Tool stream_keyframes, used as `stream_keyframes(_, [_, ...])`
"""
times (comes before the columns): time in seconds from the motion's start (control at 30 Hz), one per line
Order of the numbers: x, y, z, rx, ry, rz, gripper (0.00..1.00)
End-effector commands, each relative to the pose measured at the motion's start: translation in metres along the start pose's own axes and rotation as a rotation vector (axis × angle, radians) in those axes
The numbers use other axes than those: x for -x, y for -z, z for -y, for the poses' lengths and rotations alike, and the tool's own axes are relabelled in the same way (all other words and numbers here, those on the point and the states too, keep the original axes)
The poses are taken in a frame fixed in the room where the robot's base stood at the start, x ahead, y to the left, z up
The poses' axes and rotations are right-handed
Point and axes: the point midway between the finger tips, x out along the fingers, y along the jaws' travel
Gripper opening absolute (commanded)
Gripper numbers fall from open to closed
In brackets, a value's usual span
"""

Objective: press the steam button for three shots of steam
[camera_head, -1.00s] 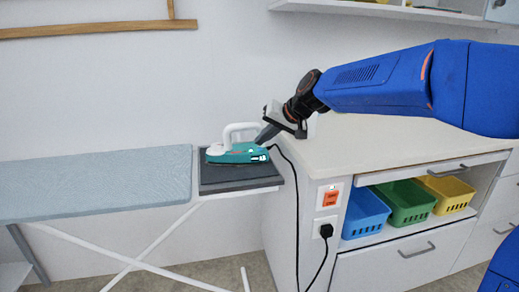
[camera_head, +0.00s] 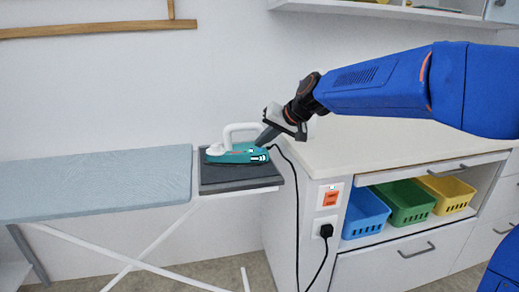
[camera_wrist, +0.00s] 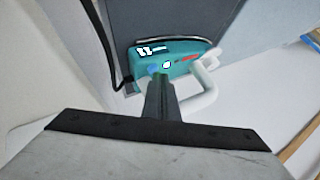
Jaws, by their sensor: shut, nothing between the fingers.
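A teal iron (camera_head: 232,157) with a white handle lies on the dark grey rest at the ironing board's right end. In the wrist view the iron (camera_wrist: 183,68) shows white marks, a round white button (camera_wrist: 167,64), a small blue part (camera_wrist: 153,70) and a red mark. I cannot tell which is the steam button. My gripper (camera_head: 260,143) is shut and empty, pointing down-left at the iron's right end. In the wrist view the gripper tips (camera_wrist: 158,77) are right by the blue part and partly cover it; contact cannot be told.
The dark rest (camera_head: 215,185) joins the pale blue ironing board (camera_head: 95,185). A black cord (camera_head: 297,205) runs from the iron to a wall plug below an orange switch (camera_head: 330,198). The counter (camera_head: 395,145) stands to the right, with blue, green and yellow baskets under it.

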Motion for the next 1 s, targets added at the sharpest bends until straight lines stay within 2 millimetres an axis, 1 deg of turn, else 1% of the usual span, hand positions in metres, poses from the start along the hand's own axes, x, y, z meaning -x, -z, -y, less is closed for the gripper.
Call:
stream_keyframes(0.63, [-0.002, -0.001, -0.001, 0.000, 0.000, 0.001, 0.00])
stream_keyframes(1.0, [0.008, 0.006, 0.006, 0.001, 0.000, 0.000, 0.00])
